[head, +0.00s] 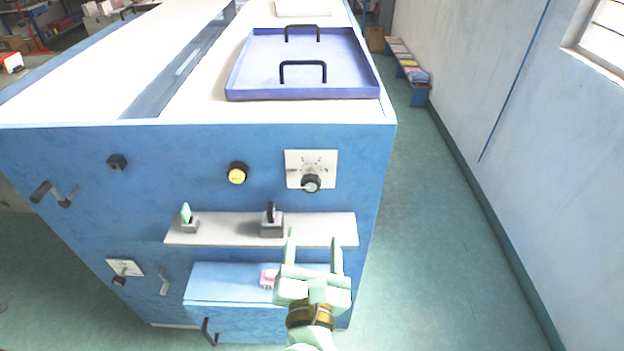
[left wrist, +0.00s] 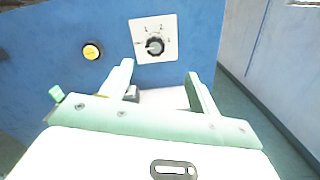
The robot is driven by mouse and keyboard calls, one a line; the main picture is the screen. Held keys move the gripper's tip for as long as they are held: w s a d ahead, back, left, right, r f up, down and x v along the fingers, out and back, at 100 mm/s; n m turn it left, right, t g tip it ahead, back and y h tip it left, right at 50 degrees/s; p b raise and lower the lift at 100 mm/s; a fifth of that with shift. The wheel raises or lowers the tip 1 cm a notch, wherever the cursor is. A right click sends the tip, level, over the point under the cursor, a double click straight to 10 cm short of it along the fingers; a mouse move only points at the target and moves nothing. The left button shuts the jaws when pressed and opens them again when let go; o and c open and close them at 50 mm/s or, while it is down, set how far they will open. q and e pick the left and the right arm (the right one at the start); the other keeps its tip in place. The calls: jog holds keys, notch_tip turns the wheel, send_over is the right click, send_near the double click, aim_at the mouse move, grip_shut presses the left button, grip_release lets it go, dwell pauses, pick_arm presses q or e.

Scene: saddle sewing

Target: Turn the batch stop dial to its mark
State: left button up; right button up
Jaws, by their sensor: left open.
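A black dial (head: 311,183) sits on a white marked plate (head: 300,160) on the blue front of the machine, toward its right edge. In the left wrist view the dial (left wrist: 155,46) shows with numbers around it on its plate (left wrist: 142,54). I cannot tell exactly where its pointer stands. A second small dial (head: 119,281) with a white plate is at the lower left. My left gripper (head: 314,240) is open and empty, in front of the machine below the upper dial and apart from it. In the left wrist view its fingers (left wrist: 158,74) spread below the dial.
A yellow button (head: 237,174) is left of the dial. A pale shelf (head: 320,230) below carries a green-topped switch (head: 187,216) and a black-topped one (head: 271,220). A lilac tray (head: 260,65) with black handles lies on top. The floor (head: 440,240) to the right is clear.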

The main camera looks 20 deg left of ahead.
aim_at(310, 188)
pick_arm(q)
jog(key=shift+n+y, duration=0.3)
jog(key=shift+n, duration=0.3)
jog(key=x, duration=0.5)
jog(key=f+p+x, duration=0.1)
jog(key=x, duration=1)
jog(key=shift+w+a+f, duration=0.1)
jog(key=shift+a+f, duration=0.2)
jog(key=shift+a, duration=0.15)
jog(key=c, duration=1)
